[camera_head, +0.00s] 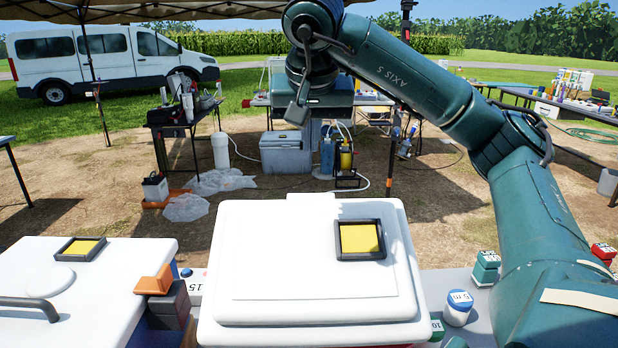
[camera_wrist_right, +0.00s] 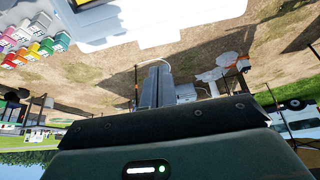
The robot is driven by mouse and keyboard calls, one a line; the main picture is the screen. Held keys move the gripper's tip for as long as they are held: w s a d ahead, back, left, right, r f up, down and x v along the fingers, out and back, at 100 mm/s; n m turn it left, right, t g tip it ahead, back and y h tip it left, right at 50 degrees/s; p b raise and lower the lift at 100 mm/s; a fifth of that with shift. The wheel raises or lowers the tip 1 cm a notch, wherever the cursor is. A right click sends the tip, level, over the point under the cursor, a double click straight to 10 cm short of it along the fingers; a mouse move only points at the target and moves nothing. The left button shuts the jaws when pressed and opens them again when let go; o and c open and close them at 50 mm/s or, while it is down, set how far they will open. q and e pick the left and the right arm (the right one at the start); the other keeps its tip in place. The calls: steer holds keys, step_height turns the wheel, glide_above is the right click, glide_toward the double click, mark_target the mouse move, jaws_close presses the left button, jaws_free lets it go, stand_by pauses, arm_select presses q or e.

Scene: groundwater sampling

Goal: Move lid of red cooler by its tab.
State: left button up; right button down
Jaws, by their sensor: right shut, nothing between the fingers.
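The large white lid (camera_head: 315,285) lies flat in the middle of the head view, covering the cooler. Only a thin strip of red shows below its near edge. A pale tab (camera_head: 310,196) sticks out at the lid's far edge. A black-framed yellow pad (camera_head: 360,240) sits on the lid. My right gripper (camera_head: 297,114) is shut and empty, in the air above and beyond the far edge, apart from the tab. Its closed fingers (camera_wrist_right: 158,70) show in the wrist view, with the white lid (camera_wrist_right: 165,22) at the top. My left gripper is not in view.
A second white-lidded cooler (camera_head: 60,300) with a dark handle stands on the left, with an orange latch block (camera_head: 154,280) between. Several small labelled bottles, one blue-capped (camera_head: 458,306), stand on the right beside my arm. Open ground lies beyond; a grey box (camera_head: 286,152) stands there.

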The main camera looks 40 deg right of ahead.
steer(key=b, duration=0.5)
glide_above(310, 198)
steer(key=s+a, duration=0.2)
steer(key=f, duration=0.7)
steer(key=shift+w+d+f, duration=0.15)
steer(key=shift+d+f, duration=0.05)
steer(key=shift+d, duration=0.05)
steer(key=x, duration=0.4)
steer(key=shift+w+d+r+p, duration=0.1)
steer(key=shift+d+r+p, duration=0.05)
steer(key=shift+p, duration=0.2)
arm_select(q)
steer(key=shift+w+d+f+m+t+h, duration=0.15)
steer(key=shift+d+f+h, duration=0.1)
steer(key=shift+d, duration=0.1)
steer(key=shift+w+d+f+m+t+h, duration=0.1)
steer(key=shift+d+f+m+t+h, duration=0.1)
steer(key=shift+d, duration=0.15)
arm_select(e)
steer(key=shift+x, duration=0.8)
